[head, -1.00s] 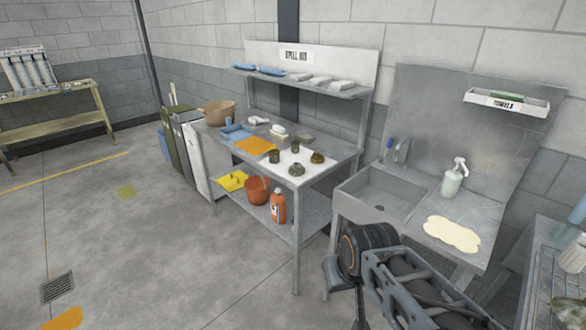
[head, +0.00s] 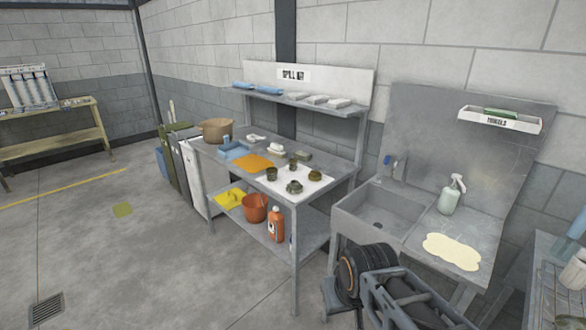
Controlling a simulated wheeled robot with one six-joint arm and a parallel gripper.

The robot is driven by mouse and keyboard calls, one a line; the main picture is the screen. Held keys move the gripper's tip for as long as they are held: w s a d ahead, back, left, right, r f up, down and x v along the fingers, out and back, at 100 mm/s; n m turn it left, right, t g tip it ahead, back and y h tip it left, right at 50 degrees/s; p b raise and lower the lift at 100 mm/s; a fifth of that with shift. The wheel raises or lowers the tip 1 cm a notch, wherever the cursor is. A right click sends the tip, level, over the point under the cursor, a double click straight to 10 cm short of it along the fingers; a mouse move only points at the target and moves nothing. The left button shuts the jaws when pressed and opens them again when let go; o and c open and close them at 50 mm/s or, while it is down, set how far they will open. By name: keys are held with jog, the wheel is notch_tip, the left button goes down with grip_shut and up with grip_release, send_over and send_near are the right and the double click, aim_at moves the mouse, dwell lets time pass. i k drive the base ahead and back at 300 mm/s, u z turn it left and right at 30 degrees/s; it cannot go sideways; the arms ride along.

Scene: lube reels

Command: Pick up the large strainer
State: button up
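Several small dark greenish and brown parts stand on a white mat (head: 318,192) on the metal workbench. They include a cup-like one (head: 272,174), a wide low one (head: 294,187), a brownish one (head: 315,176) and a small one (head: 293,164). They are too small for me to tell which is the large strainer. My arm shows at the lower right, in front of the sink. My gripper is not in view, and nothing held can be seen.
The bench also bears an orange cloth (head: 253,162), blue cloths (head: 233,150) and a tan pot (head: 216,130). An orange bucket (head: 254,208) and orange bottle (head: 275,224) stand on its lower shelf. A sink (head: 378,215) stands to the right.

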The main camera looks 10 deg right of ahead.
aim_at(272, 171)
jog(key=u, duration=0.15)
jog(key=i, duration=0.25)
jog(key=u, duration=0.85)
jog(key=i, duration=2.45)
jog(key=z, duration=0.4)
